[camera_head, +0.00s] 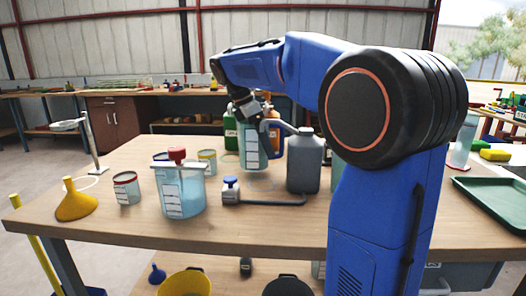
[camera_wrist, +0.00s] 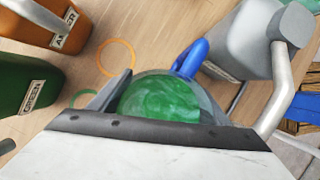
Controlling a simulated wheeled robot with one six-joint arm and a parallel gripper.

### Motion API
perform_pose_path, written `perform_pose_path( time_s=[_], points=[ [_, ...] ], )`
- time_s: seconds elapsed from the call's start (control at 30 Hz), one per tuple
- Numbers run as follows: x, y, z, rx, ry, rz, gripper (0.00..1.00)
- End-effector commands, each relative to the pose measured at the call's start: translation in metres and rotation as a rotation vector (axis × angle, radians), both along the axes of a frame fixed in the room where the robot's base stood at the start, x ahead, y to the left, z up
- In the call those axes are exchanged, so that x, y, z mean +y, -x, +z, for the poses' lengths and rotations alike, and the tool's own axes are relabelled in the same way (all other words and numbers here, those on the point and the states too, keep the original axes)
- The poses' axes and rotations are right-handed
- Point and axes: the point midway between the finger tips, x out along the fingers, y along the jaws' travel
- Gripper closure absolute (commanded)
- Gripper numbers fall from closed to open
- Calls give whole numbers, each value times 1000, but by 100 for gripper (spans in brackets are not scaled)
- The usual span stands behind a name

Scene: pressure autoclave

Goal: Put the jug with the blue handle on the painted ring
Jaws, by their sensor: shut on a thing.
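My gripper (camera_head: 256,112) points down over the middle of the bench and is shut on a translucent jug (camera_head: 252,148) with white label marks. In the wrist view the jug (camera_wrist: 160,97) is between the fingers, with green contents. Its blue handle (camera_wrist: 192,60) sticks out to the upper right, towards the grey can. A pale ring outline (camera_head: 261,184) lies on the bench just in front of the jug. The wrist view shows an orange ring (camera_wrist: 116,58) and part of a green ring (camera_wrist: 84,97), partly hidden by the gripper. I cannot tell the jug's height above the bench.
A grey can (camera_head: 305,162) stands close right of the jug. Green (camera_head: 230,130) and amber (camera_wrist: 52,22) containers stand behind. A blue-topped valve with pipe (camera_head: 231,189) and a red-knobbed vessel (camera_head: 180,188) are in front and left. Bench space (camera_head: 120,160) is partly clear at left.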

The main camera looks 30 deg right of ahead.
Motion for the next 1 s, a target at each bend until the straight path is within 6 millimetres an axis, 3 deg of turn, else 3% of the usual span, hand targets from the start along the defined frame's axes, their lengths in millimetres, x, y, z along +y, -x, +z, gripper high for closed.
perform_pose_path(
  time_s=[0.2, 0.57, 0.6, 1.0],
  points=[
    [0, 0, -25, 1, 0, 0, 54],
    [0, 0, -28, 1, 0, 0, 54],
    [0, 0, -28, 0, 0, 0, 23],
    [1, 0, -24, 0, 0, 0, 22]
  ],
)
